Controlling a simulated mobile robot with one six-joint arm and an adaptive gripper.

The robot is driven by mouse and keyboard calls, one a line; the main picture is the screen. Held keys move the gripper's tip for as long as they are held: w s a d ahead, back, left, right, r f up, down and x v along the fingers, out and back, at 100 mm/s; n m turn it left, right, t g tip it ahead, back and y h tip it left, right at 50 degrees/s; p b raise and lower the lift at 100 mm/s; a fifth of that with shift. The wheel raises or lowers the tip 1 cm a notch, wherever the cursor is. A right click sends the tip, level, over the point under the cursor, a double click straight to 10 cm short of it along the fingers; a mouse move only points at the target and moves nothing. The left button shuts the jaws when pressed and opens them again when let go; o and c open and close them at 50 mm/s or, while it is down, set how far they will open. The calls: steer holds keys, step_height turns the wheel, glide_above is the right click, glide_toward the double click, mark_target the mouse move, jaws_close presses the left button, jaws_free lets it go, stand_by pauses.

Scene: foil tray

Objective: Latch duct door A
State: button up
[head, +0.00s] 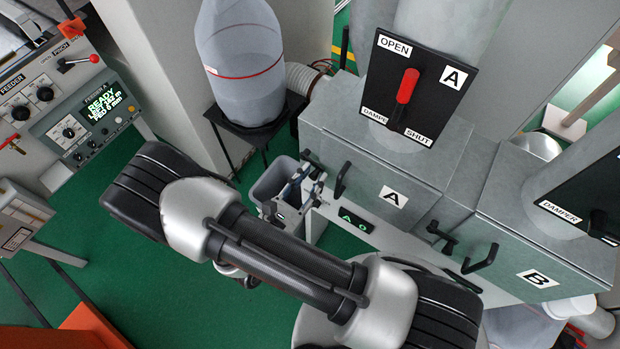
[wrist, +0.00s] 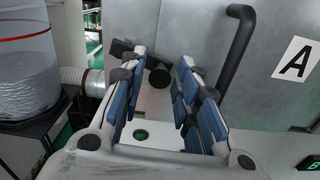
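Duct door A (head: 370,185) is a grey metal panel with a white "A" label. It looks flush with its box; I cannot tell a small gap. Its black bar handle (head: 342,180) also shows in the wrist view (wrist: 238,45), right of my fingers. A black latch with a round knob (wrist: 160,75) is at the door's left edge in the wrist view. My gripper (wrist: 161,58) is open, with blue-padded fingers on either side of the knob. The left fingertip overlaps part of the latch. I cannot tell whether they touch. In the head view my gripper (head: 300,185) is left of the handle.
A damper plate (head: 440,85) with a red lever (head: 407,86) is above door A. Door B (head: 535,262) is to the right. A green display (head: 357,222) is below door A.

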jaws_close()
steer(key=shift+r, duration=0.1)
steer(key=n, duration=0.1)
steer(key=r+n, duration=0.1)
steer(key=n, duration=0.1)
steer(key=shift+s+d+r+p, duration=0.1)
steer(key=shift+r+p, duration=0.05)
steer(key=shift+p, duration=0.25)
jaws_free()
steer(key=shift+o, duration=1.2)
steer(key=shift+s+a, duration=0.35)
steer(key=shift+a, duration=0.05)
steer(key=v, duration=1.1)
